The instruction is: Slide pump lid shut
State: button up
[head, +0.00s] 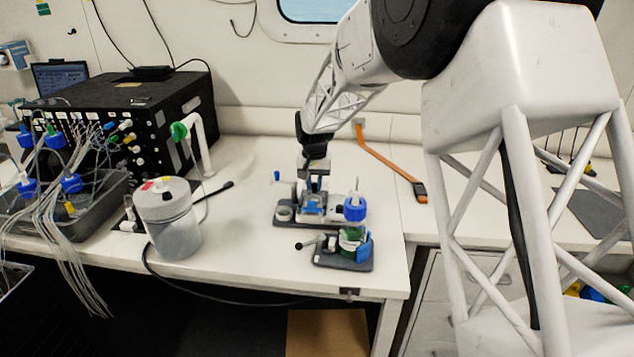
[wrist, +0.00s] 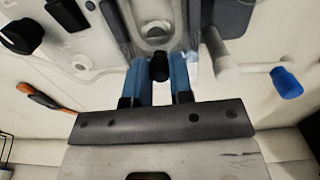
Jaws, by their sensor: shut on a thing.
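The pump (head: 327,208) sits on a dark base plate on the bench, below my arm. In the wrist view its pale body (wrist: 155,15) fills the top, with a rounded recess in the middle. My gripper (head: 313,186) is down at the pump. Its two blue fingers (wrist: 160,72) are closed on either side of a small black knob (wrist: 159,68), which appears to belong to the pump lid. The rest of the lid is hard to make out, so I cannot tell how far it is shut. A blue-tipped lever (wrist: 285,83) sticks out beside the pump.
A green-liquid bottle with a blue cap (head: 355,208) stands on a smaller plate (head: 330,262) close in front. A lidded grey jar (head: 167,222) and a black box (head: 130,110) with tubes are left. An orange strap (head: 385,160) lies behind right.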

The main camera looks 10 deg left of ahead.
aim_at(313, 189)
jog(key=shift+s, duration=0.25)
dwell(0.3)
jog(key=shift+s, duration=1.7)
jog(key=o, duration=0.5)
jog(key=shift+w, duration=0.1)
jog(key=shift+w, duration=2.95)
jog(key=shift+r, duration=0.2)
jog(key=shift+r, duration=2.05)
